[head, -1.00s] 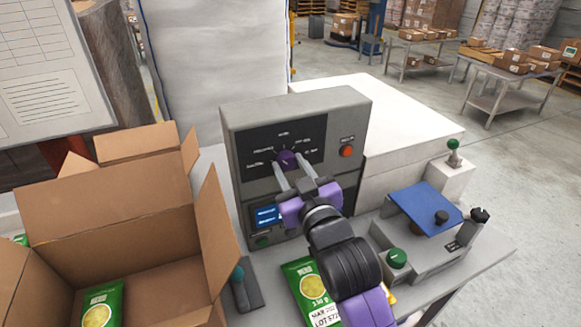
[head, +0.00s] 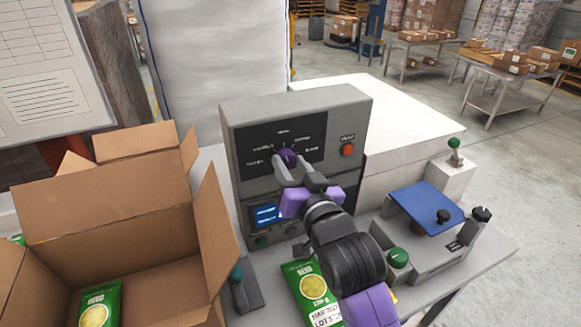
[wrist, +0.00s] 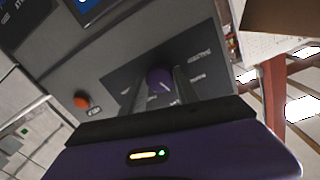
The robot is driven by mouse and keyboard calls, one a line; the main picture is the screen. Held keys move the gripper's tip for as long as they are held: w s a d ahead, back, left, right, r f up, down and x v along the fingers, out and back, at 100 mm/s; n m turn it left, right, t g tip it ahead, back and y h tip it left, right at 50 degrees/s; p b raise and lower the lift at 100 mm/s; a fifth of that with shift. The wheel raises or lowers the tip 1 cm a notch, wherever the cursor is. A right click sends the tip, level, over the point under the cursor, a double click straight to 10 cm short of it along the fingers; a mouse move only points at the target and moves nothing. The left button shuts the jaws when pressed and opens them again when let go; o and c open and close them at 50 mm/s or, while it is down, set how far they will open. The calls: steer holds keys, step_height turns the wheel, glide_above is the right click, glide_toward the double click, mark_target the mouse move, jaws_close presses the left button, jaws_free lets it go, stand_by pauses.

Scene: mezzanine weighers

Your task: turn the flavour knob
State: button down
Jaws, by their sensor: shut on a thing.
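The flavour knob (head: 287,158) is a round purple knob on the dark panel of the grey control box (head: 235,110). Small white labels are spread in an arc around it. My gripper (head: 288,168) reaches the panel from the front, and its two grey fingers are shut on the knob, one on each side. The wrist view shows the purple knob (wrist: 159,79) between the fingertips, with a pale pointer line on its face. The labels are too small to read surely.
A red button (head: 347,150) is right of the knob, and a blue screen (head: 266,214) is below. An open carton (head: 100,230) with a green packet stands left. Another green packet (head: 309,285) lies under my arm. A scale with a blue plate (head: 426,208) stands right.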

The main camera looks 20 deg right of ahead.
steer(key=shift+m, duration=1.7)
steer(key=c, duration=0.9)
jaws_free()
steer(key=s+b, duration=0.2)
steer(key=s, duration=0.6)
steer(key=shift+r, duration=0.15)
